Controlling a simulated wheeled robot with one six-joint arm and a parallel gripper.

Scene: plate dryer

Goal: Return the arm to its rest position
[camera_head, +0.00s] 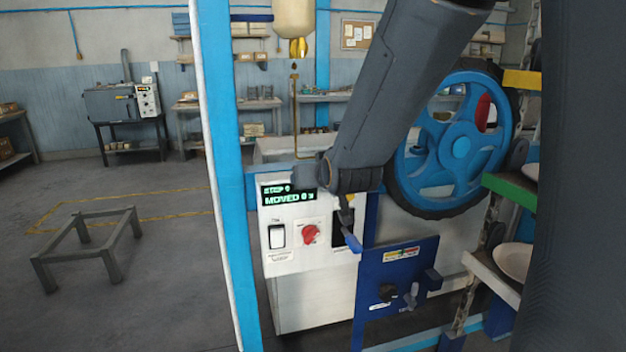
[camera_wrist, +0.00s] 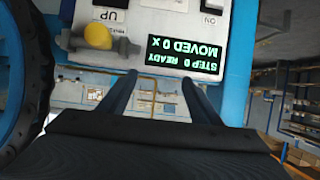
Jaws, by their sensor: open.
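My arm (camera_head: 390,90) reaches down from the upper right in the head view, its wrist just in front of a white control panel (camera_head: 280,240). In the wrist view my gripper (camera_wrist: 160,78) has two dark blue fingers spread apart, with nothing between them. The panel appears upside down there, beyond the fingers, with a lit display (camera_wrist: 185,55) reading "STEP 0 READY" and "MOVED 0 X". A yellow knob (camera_wrist: 97,36) is beside an "UP" label. In the head view my wrist hides part of the panel, and the fingers are hard to make out.
A blue spoked wheel (camera_head: 460,147) stands close to the right of my arm. A blue post (camera_head: 222,150) rises left of the panel. A rack with plates (camera_head: 515,262) is at the right. A low grey frame (camera_head: 88,250) stands on mostly clear floor at the left.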

